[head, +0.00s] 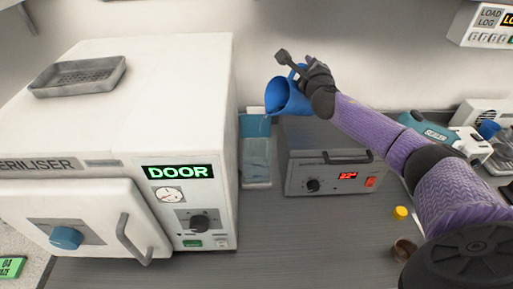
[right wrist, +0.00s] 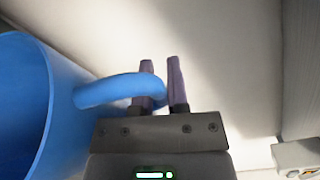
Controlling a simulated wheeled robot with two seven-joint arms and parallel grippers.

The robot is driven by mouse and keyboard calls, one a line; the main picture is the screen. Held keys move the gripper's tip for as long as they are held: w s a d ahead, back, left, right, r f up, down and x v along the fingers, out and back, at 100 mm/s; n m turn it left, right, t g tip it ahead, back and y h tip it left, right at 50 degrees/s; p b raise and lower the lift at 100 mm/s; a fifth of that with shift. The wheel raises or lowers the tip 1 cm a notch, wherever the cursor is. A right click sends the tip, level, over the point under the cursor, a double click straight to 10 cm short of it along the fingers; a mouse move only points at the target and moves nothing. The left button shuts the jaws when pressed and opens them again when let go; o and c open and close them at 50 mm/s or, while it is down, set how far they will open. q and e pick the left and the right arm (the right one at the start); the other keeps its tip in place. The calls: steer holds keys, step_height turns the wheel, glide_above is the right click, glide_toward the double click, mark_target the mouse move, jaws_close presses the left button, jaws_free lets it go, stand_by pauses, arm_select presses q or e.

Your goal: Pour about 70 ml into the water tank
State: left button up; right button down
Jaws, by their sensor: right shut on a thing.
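My right gripper (head: 298,69) is shut on the handle of a blue jug (head: 283,97). In the right wrist view the jug (right wrist: 25,105) is at the left, with its handle between the fingers (right wrist: 161,85). In the head view the jug is tilted, its mouth facing down and left, above and slightly right of the water tank. The water tank (head: 256,170) is a clear, bluish container between the steriliser and a grey box, with a blue upper part. I cannot make out a stream or the water level. My left gripper is out of view.
The white steriliser (head: 150,100) stands close left, with a grey tray (head: 78,75) on top. The grey box (head: 330,165) with a red display stands right of the tank. A yellow cap (head: 400,212) and a brown cup (head: 403,250) are on the counter. A teal sealer (head: 425,125) is farther right.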

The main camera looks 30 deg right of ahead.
steer(key=shift+a, duration=0.15)
stand_by(0.3)
steer(key=d+m+p, duration=0.1)
steer(key=p, duration=0.1)
steer(key=d+r+m+g+p, duration=0.1)
steer(key=d+m+p, duration=0.1)
steer(key=p, duration=0.1)
steer(key=shift+y+p, duration=0.35)
steer(key=shift+y, duration=0.05)
steer(key=shift+d+f+m+b, duration=0.25)
steer(key=shift+f+m+b, duration=0.1)
steer(key=shift+f, duration=0.45)
steer(key=shift+d+f+m+y, duration=0.3)
steer(key=shift+d+f+m, duration=0.05)
steer(key=shift+f, duration=0.05)
